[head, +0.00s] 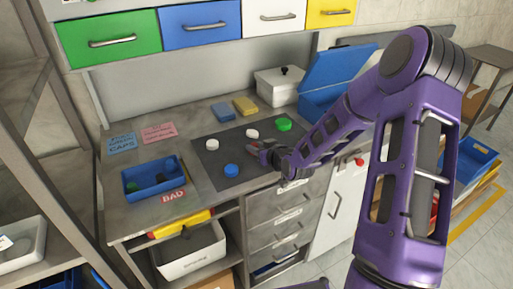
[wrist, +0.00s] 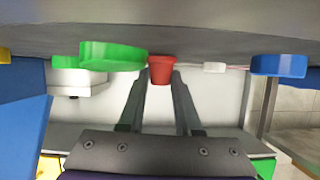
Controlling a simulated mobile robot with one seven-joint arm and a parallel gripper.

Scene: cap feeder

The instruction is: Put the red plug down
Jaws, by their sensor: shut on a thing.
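The red plug (wrist: 161,72) is between the fingertips of my gripper (wrist: 160,76) in the wrist view, which looks upside down. My gripper is shut on it. In the head view my gripper (head: 258,149) is low over the dark mat (head: 211,169), and only a hint of red shows at its tips. The plug's end is close to the mat; I cannot tell if it touches. Around it on the mat are a green cap (head: 284,124), a blue cap (head: 231,171) and two white caps (head: 212,144) (head: 252,133).
A blue tray (head: 136,193) with dark pieces and a BAD label (head: 174,195) is at the left. A blue and a yellow block, a white lidded box (head: 281,87) and an open blue box (head: 322,100) stand behind. The mat's front left part is clear.

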